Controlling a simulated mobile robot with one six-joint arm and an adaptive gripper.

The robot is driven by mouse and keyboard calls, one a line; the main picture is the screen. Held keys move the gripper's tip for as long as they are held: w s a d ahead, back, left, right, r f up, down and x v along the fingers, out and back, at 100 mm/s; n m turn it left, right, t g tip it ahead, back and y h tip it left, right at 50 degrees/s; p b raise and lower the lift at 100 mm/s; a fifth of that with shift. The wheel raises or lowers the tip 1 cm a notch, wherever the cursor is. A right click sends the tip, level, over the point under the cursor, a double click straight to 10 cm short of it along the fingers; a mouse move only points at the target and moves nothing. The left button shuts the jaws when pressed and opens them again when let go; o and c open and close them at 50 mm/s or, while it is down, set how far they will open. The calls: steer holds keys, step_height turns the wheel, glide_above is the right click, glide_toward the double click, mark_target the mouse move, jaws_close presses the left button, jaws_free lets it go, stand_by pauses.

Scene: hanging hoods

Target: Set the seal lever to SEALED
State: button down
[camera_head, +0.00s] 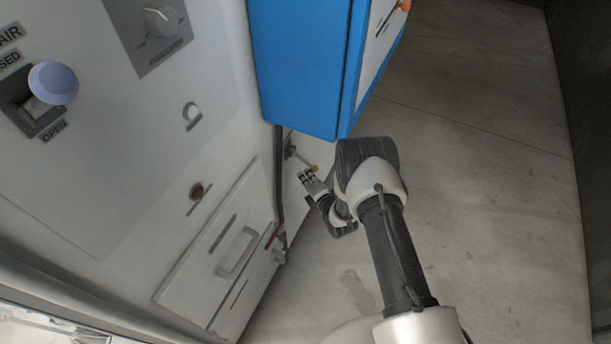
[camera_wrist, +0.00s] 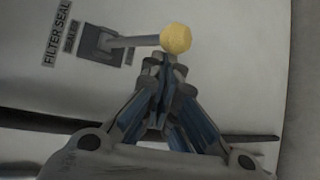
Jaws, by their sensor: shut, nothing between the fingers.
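The seal lever has a grey rod and a yellow ball knob (camera_wrist: 175,39) in the wrist view. Its rod comes out of a dark square plate (camera_wrist: 100,43) beside the words FILTER SEAL; a smaller label next to the plate is only partly readable. The rod points right in that view. My gripper (camera_wrist: 170,66) is shut, with its fingertips just below the knob, touching it or very close; I cannot tell which.
A blue box (camera_head: 300,70) juts out above the lever. A white cabinet front (camera_head: 110,180) fills the left, with a round-knobbed lever (camera_head: 53,83) marked OPEN, a dial (camera_head: 161,20) and a handled drawer (camera_head: 238,251). Grey floor (camera_head: 480,180) is clear at right.

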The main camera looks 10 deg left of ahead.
steer(key=shift+r+h, duration=0.15)
steer(key=shift+h, duration=0.15)
step_height(320, 180, up, 8)
steer(key=n+g+h+p, duration=0.2)
steer(key=g+h+p, duration=0.1)
steer(key=p, duration=0.2)
steer(key=shift+d+n+h, duration=0.3)
steer(key=shift+h, duration=0.1)
steer(key=shift+s+r, duration=0.1)
steer(key=shift+r, duration=0.1)
stand_by(0.5)
steer(key=shift+r, duration=0.15)
